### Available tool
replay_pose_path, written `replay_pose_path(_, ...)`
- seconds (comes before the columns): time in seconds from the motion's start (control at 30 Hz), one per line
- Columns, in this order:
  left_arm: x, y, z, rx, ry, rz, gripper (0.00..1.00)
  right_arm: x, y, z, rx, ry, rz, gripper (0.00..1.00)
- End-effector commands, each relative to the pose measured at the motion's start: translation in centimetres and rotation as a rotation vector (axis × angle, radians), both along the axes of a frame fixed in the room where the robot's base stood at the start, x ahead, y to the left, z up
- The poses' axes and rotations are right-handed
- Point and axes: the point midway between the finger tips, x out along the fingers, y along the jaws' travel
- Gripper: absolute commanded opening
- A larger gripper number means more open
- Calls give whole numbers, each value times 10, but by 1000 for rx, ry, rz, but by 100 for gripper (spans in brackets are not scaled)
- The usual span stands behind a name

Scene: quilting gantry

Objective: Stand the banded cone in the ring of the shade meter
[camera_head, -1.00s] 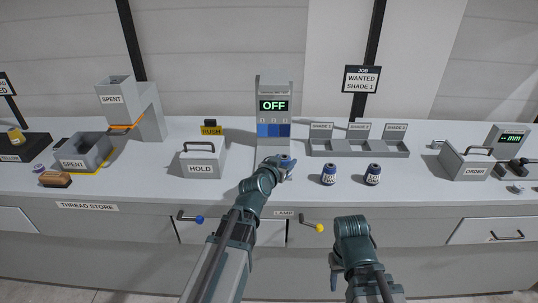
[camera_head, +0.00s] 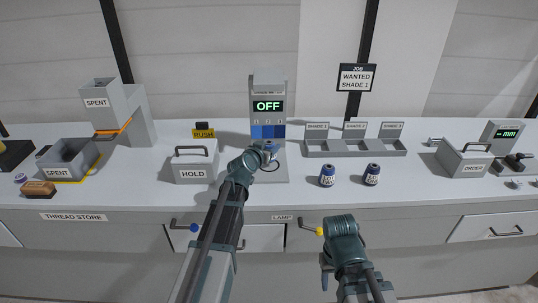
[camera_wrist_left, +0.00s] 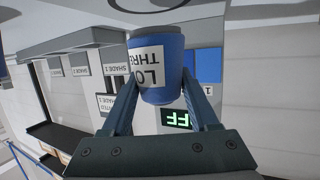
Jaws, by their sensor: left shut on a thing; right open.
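My left gripper (camera_head: 266,151) is shut on a blue cone (camera_wrist_left: 157,85) with a white label, held in front of the shade meter (camera_head: 267,88). In the left wrist view the cone sits between both fingers, upside down in the picture. I cannot tell whether it has a band. The meter's display reads OFF, above several blue swatches. The dark ring (camera_head: 271,168) lies on the meter's base plate, partly hidden by my gripper. The cone appears above it, apart from it. My right gripper (camera_head: 324,278) is open and empty, low in front of the counter.
Two labelled cones (camera_head: 327,176) (camera_head: 371,175) stand on the counter to the right. Behind them is a tray (camera_head: 354,150) of shade compartments. A HOLD box (camera_head: 194,167) stands left of the meter, an ORDER box (camera_head: 465,160) far right. A sign (camera_head: 356,78) reads WANTED SHADE 1.

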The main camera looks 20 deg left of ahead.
Motion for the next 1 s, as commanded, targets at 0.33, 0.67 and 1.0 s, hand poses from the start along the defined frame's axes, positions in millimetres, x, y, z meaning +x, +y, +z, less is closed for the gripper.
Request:
replay_pose_path(0.33, -1, 8, -27, 0, 0, -1, 0, 0, 0, -27, 0, 0, 0, 50)
replay_pose_path(0.67, -1, 8, -30, 0, 0, -1, 68, 0, 0, -30, 0, 0, 0, 50)
replay_pose_path(1.0, -1, 8, -29, -1, 0, -1, 91, 0, 0, -29, 0, 0, 0, 50)
